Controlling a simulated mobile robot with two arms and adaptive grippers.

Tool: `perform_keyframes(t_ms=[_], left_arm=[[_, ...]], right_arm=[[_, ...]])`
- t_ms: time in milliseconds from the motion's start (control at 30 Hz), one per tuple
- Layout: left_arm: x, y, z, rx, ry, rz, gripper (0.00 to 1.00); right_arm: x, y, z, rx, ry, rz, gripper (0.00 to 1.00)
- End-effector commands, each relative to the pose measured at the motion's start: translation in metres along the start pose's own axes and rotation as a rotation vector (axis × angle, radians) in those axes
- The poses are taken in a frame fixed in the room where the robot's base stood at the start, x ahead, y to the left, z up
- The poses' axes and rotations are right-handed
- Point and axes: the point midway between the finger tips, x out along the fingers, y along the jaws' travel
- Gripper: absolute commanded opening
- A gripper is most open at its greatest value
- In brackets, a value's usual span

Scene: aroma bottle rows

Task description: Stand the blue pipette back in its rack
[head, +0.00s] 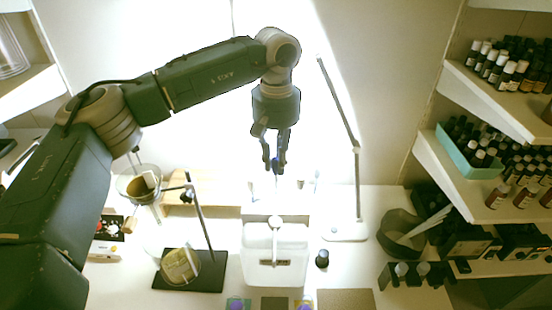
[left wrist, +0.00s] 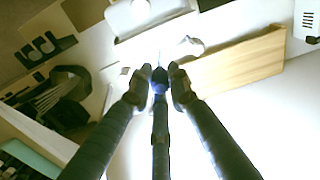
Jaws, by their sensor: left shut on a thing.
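My left gripper (head: 275,166) is in the upper middle of the head view, pointing down, raised in front of the bright back wall. It is shut on the blue pipette (head: 276,162), of which only a small blue part shows between the fingers. In the left wrist view the fingertips (left wrist: 160,76) close on the pipette's dark blue body (left wrist: 160,87), and a thin pale tip appears to extend beyond them. I cannot clearly identify the pipette's rack. A black slotted holder (left wrist: 42,50) stands at the left there. My right gripper is not in view.
A white container (head: 260,262) stands below the gripper in the head view. A stand with a black base (head: 212,274) is to its left, a lamp (head: 356,180) and small dark bottle (head: 322,259) to its right. Bottle shelves (head: 505,125) line the right side.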

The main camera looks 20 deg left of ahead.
Motion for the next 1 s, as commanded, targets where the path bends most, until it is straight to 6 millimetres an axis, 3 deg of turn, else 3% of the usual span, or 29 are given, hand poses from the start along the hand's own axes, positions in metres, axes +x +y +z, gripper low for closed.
perform_keyframes(t_ms=[1000], left_arm=[[0.0096,-0.0001,0.0,0.0,0.0,0.0,0.11]], right_arm=[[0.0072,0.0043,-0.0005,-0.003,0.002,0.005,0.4]])
